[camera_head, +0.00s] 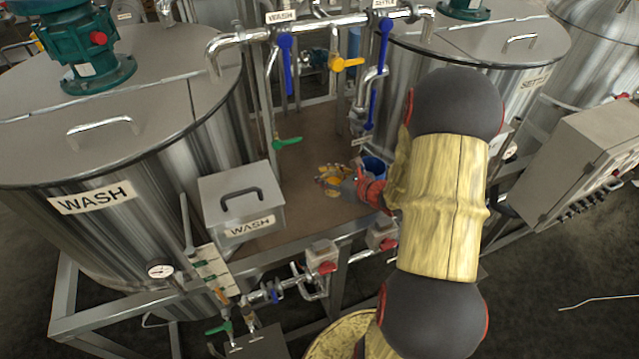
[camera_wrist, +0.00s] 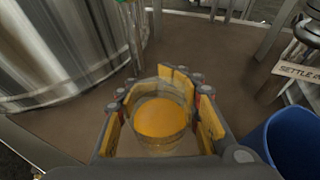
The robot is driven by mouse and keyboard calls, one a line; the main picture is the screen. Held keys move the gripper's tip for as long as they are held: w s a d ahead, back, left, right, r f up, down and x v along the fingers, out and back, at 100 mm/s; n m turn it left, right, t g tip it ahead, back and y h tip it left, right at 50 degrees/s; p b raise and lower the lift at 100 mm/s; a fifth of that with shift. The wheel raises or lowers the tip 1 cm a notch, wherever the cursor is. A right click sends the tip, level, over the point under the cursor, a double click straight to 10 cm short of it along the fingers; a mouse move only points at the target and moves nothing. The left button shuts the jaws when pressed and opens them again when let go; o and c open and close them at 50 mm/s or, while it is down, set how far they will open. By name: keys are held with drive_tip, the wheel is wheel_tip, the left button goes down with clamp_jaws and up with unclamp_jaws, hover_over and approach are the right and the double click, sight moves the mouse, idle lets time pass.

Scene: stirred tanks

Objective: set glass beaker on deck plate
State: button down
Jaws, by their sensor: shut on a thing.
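The glass beaker (camera_wrist: 160,118) is clear and holds a yellow-orange content. In the wrist view it stands between the yellow pads of my gripper (camera_wrist: 163,112), which is shut on it. The brown deck plate (camera_wrist: 215,55) lies under and beyond the beaker. I cannot tell whether the beaker's base touches the plate. In the head view my gripper (camera_head: 338,180) is over the brown deck plate (camera_head: 300,205), between the two tanks. The beaker is too small and covered there to make out clearly.
A blue bucket (camera_wrist: 296,143) stands close right of my gripper, also in the head view (camera_head: 374,165). The WASH tank (camera_head: 120,130) is left, with a grey WASH box (camera_head: 243,205) near the plate's front. Pipes with a green-handled valve (camera_head: 287,143) rise behind. The plate's middle is clear.

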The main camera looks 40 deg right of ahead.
drive_tip(key=w+f, duration=0.1)
drive_tip(key=f, duration=0.1)
drive_tip(key=w+f, duration=0.2)
drive_tip(key=w+d+f, duration=0.1)
drive_tip(key=f, duration=0.1)
drive_tip(key=shift+w, duration=0.25)
drive_tip(key=shift+d+f, duration=0.1)
drive_tip(key=shift+f, duration=1.3)
drive_tip(key=shift+f, duration=0.15)
drive_tip(key=c, duration=1.2)
unclamp_jaws()
drive_tip(key=shift+s+r, duration=0.15)
drive_tip(key=shift+r, duration=0.1)
drive_tip(key=v, duration=1.1)
drive_tip(key=shift+s+d+r, duration=0.1)
drive_tip(key=shift+s, duration=0.25)
